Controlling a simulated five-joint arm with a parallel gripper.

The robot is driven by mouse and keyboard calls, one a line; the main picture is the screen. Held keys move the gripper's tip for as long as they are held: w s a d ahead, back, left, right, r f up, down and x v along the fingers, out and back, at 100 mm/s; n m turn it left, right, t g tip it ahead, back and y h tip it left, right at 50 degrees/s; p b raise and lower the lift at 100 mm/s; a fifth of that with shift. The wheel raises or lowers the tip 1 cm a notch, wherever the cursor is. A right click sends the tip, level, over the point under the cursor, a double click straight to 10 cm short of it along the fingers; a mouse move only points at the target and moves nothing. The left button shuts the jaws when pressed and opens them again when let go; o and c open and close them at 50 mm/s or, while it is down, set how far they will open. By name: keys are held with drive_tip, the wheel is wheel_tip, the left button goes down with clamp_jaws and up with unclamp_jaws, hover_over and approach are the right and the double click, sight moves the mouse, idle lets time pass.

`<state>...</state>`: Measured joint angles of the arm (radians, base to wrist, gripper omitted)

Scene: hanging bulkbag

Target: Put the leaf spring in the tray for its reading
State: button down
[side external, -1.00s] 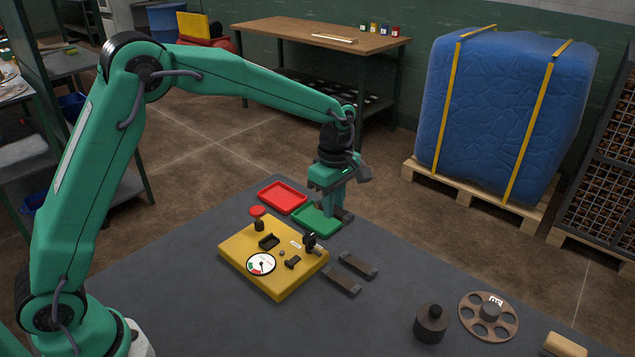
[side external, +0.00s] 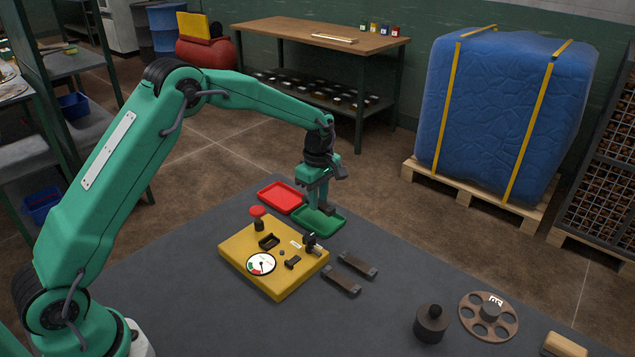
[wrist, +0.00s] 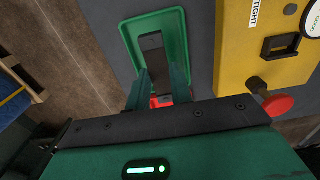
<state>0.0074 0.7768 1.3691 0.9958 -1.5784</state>
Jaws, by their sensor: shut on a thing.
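My gripper (side external: 321,205) is shut on a dark, flat leaf spring (wrist: 152,42), held low over the green tray (side external: 337,228). In the wrist view the spring shows between and beyond my fingers, within the outline of the green tray (wrist: 180,20). I cannot tell whether the spring touches the tray floor. The red tray (side external: 270,196) sits left of the green one and looks empty. Two other dark leaf springs, one (side external: 358,265) behind the other (side external: 341,281), lie on the table right of the yellow tester (side external: 285,285). The tester has a round dial (side external: 261,264).
A red-capped post (side external: 257,212) stands up from the tester near the trays. A dark knobbed weight (side external: 431,324), a holed disc (side external: 489,316) and a wooden block (side external: 565,345) sit at the right. The grey table (side external: 390,310) is clear between them and the springs.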

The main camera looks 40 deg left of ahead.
drive_tip(key=shift+f, duration=0.1)
drive_tip(key=shift+f, duration=1.9)
drive_tip(key=shift+f, duration=0.1)
drive_tip(key=c, duration=1.2)
unclamp_jaws()
drive_tip(key=shift+c, duration=0.2)
wheel_tip(320, 180, up, 12)
